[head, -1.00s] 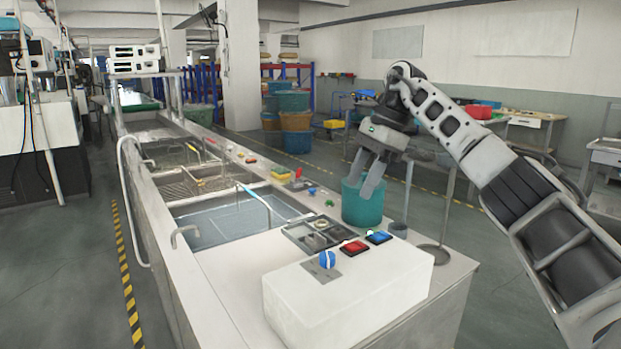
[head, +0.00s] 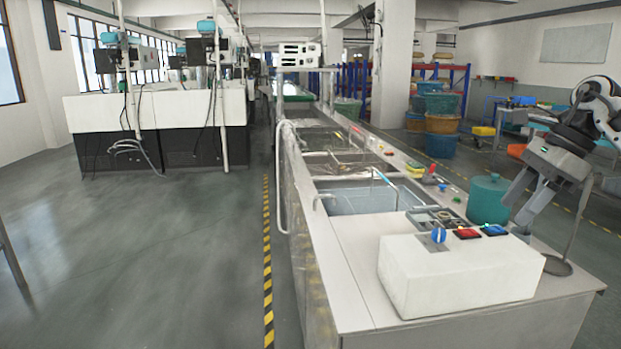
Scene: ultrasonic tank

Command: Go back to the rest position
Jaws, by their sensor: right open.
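My right gripper (head: 514,212) is at the right side of the head view, pointing down, with its two fingers spread and nothing seen between them. The pot stands upright on the worktop of the tank line (head: 352,255), behind the white control box (head: 455,275). My left gripper is not in view.
The control box carries a blue knob (head: 439,235), a red button (head: 467,234) and a blue button (head: 494,230). A round-based stand (head: 556,267) is close to my right gripper. Open floor (head: 170,250) lies on the left.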

